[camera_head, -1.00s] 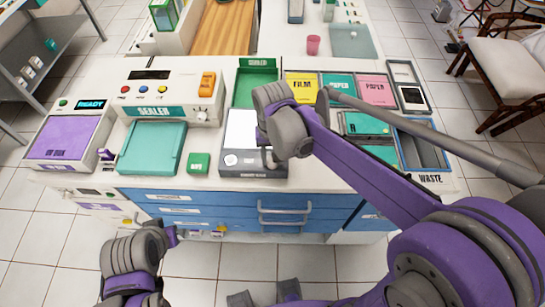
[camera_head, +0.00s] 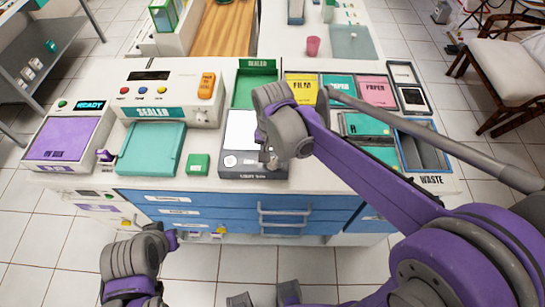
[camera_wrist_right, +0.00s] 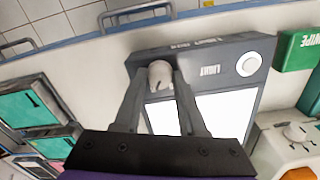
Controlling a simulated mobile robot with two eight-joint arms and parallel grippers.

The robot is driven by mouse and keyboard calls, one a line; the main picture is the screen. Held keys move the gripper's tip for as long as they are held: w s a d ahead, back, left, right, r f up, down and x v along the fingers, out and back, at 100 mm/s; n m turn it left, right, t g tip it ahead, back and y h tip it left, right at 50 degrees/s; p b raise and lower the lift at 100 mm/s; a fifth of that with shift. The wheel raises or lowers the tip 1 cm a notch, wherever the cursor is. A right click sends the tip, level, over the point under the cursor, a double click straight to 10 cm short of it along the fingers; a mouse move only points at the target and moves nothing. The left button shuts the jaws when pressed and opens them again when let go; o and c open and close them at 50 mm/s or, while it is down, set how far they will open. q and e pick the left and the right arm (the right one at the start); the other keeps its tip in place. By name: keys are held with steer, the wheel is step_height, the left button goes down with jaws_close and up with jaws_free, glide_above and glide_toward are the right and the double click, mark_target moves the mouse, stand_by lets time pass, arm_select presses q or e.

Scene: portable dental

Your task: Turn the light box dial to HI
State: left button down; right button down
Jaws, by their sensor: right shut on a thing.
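The light box (camera_head: 240,172) is a dark grey unit with a bright white panel (camera_head: 241,130), at the front middle of the counter. In the right wrist view the light box (camera_wrist_right: 215,62) shows a pale dial (camera_wrist_right: 160,74) near one end and a round white button (camera_wrist_right: 248,64) near the other. My right gripper (camera_wrist_right: 159,78) is shut on the dial, one finger on each side. In the head view the right gripper (camera_head: 271,160) covers much of the dial. The dial's setting marks cannot be read. My left gripper (camera_head: 171,238) is low in front of the cabinet, its jaws unclear.
A green wipe box (camera_head: 199,165) and a teal sealer tray (camera_head: 151,149) lie left of the light box. A purple UV bin (camera_head: 66,139) is at far left. A teal paper box (camera_head: 366,124) and a waste bin (camera_head: 424,150) stand to the right.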

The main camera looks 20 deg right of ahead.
mark_target(273, 161)
steer(key=shift+c, duration=2.4)
jaws_free()
step_height(273, 161, up, 11)
steer(key=shift+p, duration=0.4)
steer(key=shift+f, duration=0.1)
